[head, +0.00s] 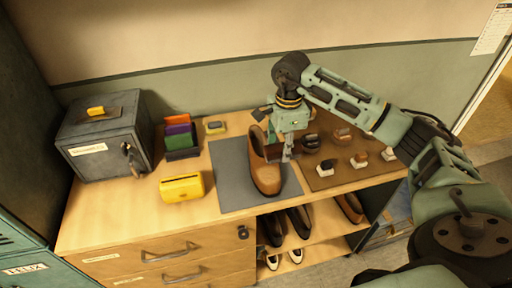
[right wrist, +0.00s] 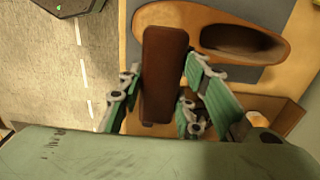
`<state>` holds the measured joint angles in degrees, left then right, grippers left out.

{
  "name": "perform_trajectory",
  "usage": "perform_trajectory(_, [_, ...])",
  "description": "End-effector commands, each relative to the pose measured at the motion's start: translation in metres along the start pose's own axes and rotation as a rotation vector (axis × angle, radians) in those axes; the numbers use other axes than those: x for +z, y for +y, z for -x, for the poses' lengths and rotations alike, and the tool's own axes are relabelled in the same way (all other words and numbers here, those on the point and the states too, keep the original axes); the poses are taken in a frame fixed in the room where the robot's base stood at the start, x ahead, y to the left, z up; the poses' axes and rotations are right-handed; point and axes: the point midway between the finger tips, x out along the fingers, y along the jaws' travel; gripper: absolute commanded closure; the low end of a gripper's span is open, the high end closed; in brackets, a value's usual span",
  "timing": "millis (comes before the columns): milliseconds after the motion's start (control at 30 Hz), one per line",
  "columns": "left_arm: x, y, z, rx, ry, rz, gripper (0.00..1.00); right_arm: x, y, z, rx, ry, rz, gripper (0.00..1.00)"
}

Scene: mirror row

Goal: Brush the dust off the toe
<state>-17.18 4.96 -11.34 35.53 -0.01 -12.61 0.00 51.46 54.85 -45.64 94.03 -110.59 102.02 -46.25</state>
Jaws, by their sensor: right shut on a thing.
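A tan-brown leather shoe (head: 266,179) lies on a grey mat (head: 232,185) on the wooden counter, its toe facing the front edge. My right gripper (head: 288,153) is over the shoe's right side in the head view. In the right wrist view its green fingers are shut on a dark brown brush (right wrist: 165,75), a long block. There the brush overlaps the toe end of the shoe (right wrist: 210,28); I cannot tell whether it touches. The brush's bristles are hidden, and dust on the toe cannot be made out. My left gripper is out of view.
A brown mat (head: 322,181) with several small brushes lies right of the shoe. A yellow box (head: 182,188), coloured packs (head: 180,138) and a dark metal box (head: 103,138) stand to the left. More shoes (head: 299,221) sit on shelves below. The counter's front left is clear.

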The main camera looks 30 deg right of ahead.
Motion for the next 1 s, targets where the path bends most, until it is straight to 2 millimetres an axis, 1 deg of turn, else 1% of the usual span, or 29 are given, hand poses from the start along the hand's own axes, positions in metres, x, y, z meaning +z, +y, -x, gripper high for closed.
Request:
perform_trajectory(33, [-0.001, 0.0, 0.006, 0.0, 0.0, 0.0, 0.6, -0.001, 0.0, 0.008, -0.002, 0.0, -0.001, 0.93])
perform_trajectory(100, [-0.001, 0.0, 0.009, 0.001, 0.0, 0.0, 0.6, -0.002, 0.0, 0.014, -0.002, 0.0, -0.003, 0.93])
perform_trajectory(200, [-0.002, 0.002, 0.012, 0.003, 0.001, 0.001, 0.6, -0.003, 0.001, 0.021, -0.003, 0.001, -0.004, 0.93])
perform_trajectory(300, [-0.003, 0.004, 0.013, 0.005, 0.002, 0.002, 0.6, -0.004, 0.001, 0.022, -0.002, 0.001, -0.005, 0.93])
perform_trajectory(833, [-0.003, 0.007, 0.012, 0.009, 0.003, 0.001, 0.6, -0.003, 0.002, 0.021, -0.001, 0.0, -0.001, 0.93])
perform_trajectory(933, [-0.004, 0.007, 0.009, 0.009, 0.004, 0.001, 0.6, 0.0, 0.006, 0.013, 0.001, 0.001, 0.05, 0.93])
perform_trajectory(1000, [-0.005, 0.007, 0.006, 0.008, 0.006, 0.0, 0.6, 0.006, 0.015, 0.001, 0.003, 0.001, 0.134, 0.93])
